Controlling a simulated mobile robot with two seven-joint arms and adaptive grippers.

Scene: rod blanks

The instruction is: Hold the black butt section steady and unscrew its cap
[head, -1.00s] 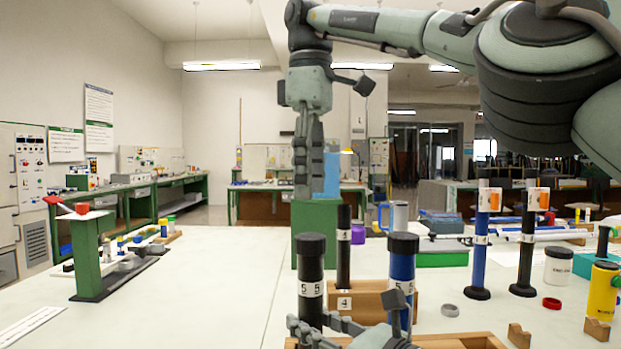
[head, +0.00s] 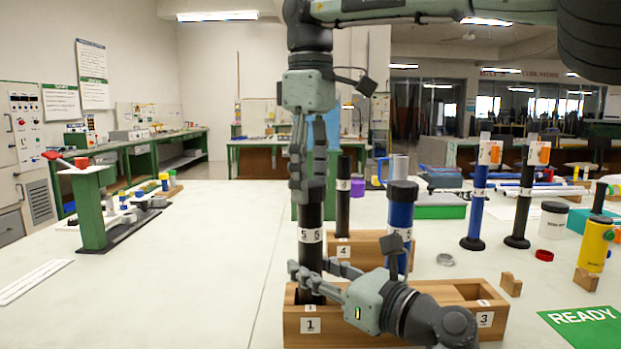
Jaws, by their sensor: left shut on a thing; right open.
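The black butt section (head: 310,257) stands upright in the wooden block (head: 292,320) labelled 1 and 3, with a white label marked 5. Its black cap (head: 317,197) is on top, partly hidden by my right gripper. My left gripper (head: 313,283), the lower one, is shut on the butt section's lower part, just above the block. My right gripper (head: 304,192) comes down from above, fingers pointing down at the cap. It is open; I cannot tell whether its fingers touch the cap.
A blue butt section (head: 400,215) with a black cap stands just right. A black rod (head: 343,195) stands behind in a wooden block (head: 362,250) labelled 4. Two rods with orange tags, a yellow bottle (head: 595,243) and a green READY mat (head: 585,322) are right.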

